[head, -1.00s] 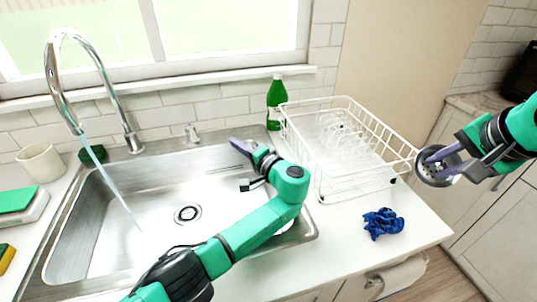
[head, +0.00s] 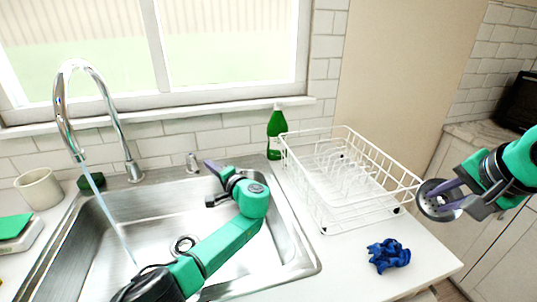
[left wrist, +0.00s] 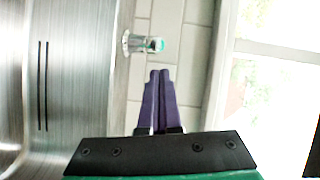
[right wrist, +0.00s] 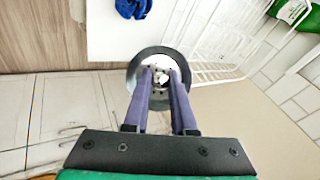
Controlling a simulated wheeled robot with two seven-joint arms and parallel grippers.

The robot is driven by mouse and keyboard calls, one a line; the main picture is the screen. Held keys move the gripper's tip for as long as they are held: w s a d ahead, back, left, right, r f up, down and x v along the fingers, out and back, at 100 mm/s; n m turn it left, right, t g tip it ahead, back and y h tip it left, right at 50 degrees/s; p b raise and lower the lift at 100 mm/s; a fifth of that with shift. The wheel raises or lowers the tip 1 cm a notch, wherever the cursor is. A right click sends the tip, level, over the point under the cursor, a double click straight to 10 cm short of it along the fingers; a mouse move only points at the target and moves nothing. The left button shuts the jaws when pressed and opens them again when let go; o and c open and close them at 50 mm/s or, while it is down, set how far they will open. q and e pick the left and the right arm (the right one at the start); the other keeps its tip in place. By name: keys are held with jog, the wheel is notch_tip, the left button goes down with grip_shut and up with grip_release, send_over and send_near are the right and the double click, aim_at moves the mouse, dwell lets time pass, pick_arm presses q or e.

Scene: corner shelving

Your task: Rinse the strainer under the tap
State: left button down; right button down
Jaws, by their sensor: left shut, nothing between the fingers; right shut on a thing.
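The strainer (head: 436,203) is a round metal disc with holes and a dark rim. My right gripper (head: 455,200) is shut on it and holds it in the air right of the counter. In the right wrist view the strainer (right wrist: 160,72) sits between the purple fingertips (right wrist: 161,78). The tap (head: 95,115) is a tall curved chrome spout at the left, with water (head: 108,218) running into the steel sink (head: 160,207). My left gripper (head: 215,170) is shut and empty over the sink's back right; its fingertips (left wrist: 159,75) touch each other in the left wrist view.
A white dish rack (head: 350,205) stands right of the sink, between it and my right gripper. A green bottle (head: 276,135) is behind it. A crumpled blue cloth (head: 388,255) lies on the counter (head: 420,238).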

aim_at(199, 172)
notch_tip(199, 172, up, 3)
jog(key=shift+s+f+p, duration=0.1)
jog(key=shift+f+p, duration=0.05)
jog(key=shift+p, duration=0.5)
pick_arm(q)
jog(key=shift+s+a+f, duration=0.2)
jog(key=shift+s+a, duration=0.1)
jog(key=shift+a, duration=0.3)
pick_arm(e)
jog(key=shift+f, duration=0.15)
